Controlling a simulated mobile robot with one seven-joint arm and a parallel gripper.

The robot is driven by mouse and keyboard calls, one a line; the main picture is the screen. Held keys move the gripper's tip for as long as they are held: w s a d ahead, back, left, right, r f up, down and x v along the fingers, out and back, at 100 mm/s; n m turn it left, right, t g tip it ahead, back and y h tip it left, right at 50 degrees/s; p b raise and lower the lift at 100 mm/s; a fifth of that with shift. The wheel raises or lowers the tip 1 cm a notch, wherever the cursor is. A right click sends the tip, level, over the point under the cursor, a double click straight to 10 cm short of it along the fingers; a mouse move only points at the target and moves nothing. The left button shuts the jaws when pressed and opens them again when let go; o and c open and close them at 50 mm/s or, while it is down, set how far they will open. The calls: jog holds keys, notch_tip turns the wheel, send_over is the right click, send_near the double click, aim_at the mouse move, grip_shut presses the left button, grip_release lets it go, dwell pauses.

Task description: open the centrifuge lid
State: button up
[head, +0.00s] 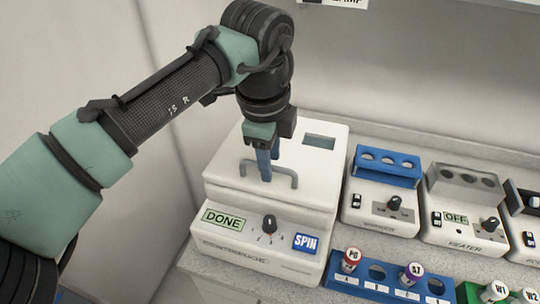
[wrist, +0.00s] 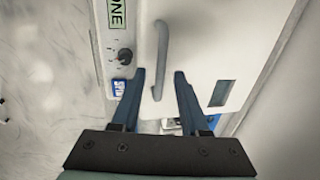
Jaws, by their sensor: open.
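The centrifuge (head: 225,225) is a white box at the left of the counter, with a DONE display, a dial and a blue SPIN button on its front. Its lid (head: 325,170) is down, with a small dark window and a grey bar handle (head: 285,180) near the front edge. My gripper (head: 266,178) points down over the lid at the handle. In the wrist view the blue fingers (wrist: 160,80) are open and apart, and the handle (wrist: 161,50) lies ahead of and between them. Whether the fingertips touch it I cannot tell.
A blue-topped device (head: 385,180) and a grey heater (head: 465,200) stand right of the centrifuge. A blue rack (head: 375,285) with capped tubes sits in front of them. A wall is close on the left and behind.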

grip_shut()
dwell(1.4)
